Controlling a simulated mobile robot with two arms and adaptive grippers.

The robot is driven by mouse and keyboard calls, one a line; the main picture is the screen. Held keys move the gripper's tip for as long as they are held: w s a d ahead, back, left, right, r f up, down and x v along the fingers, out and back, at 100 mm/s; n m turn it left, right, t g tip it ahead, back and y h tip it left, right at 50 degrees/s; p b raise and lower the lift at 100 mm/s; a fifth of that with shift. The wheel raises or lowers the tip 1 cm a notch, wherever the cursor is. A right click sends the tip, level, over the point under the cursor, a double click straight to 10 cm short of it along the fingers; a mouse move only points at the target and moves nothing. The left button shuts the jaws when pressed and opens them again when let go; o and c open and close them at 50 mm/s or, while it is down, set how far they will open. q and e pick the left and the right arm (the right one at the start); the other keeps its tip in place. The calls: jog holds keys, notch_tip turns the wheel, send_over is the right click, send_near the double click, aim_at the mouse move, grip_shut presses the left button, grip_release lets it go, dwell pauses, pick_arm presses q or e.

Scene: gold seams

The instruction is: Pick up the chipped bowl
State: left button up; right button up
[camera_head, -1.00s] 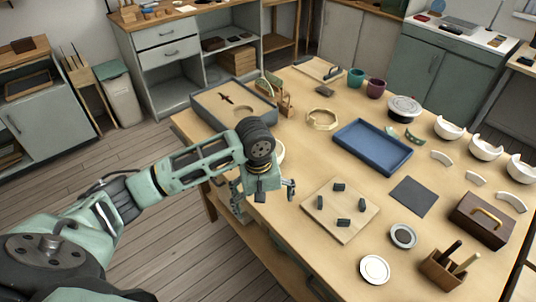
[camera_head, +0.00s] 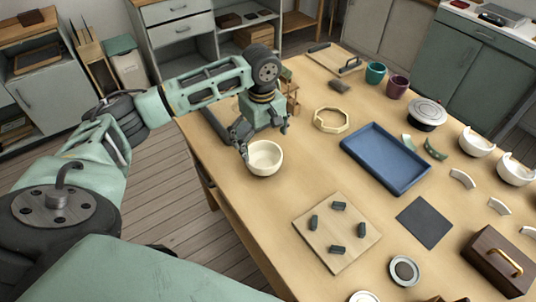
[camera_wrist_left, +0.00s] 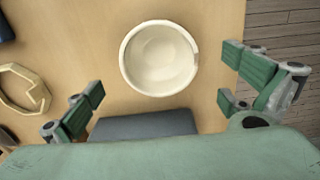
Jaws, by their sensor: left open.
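A cream bowl (camera_head: 265,158) stands upright near the left edge of the wooden table (camera_head: 300,215). In the left wrist view the bowl (camera_wrist_left: 160,62) shows from above, empty, with a small nick at the right of its rim. My left gripper (camera_head: 264,137) is just behind the bowl in the head view, its fingers spread wide. In the wrist view the open fingers (camera_wrist_left: 163,88) stand on either side, apart from the bowl, with nothing between them. Two white bowls with large broken gaps, one (camera_head: 477,142) and another (camera_head: 515,169), stand at the far right. My right gripper is not in view.
A grey-blue object (camera_wrist_left: 140,125) lies below the bowl in the wrist view, partly hidden by my gripper. An octagonal wooden ring (camera_head: 331,120), a blue tray (camera_head: 385,158) and a board with dark blocks (camera_head: 336,232) are to the right. The table just right of the bowl is clear.

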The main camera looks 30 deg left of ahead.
aim_at(264, 164)
pick_arm(q)
jog(key=shift+s+f, duration=0.15)
jog(key=shift+f, duration=0.75)
jog(key=f, duration=0.2)
jog(key=f+p, duration=0.1)
jog(key=shift+w+d+f, duration=0.1)
jog(key=shift+w+f, duration=0.2)
jog(key=shift+f, duration=0.4)
jog(key=c, duration=1)
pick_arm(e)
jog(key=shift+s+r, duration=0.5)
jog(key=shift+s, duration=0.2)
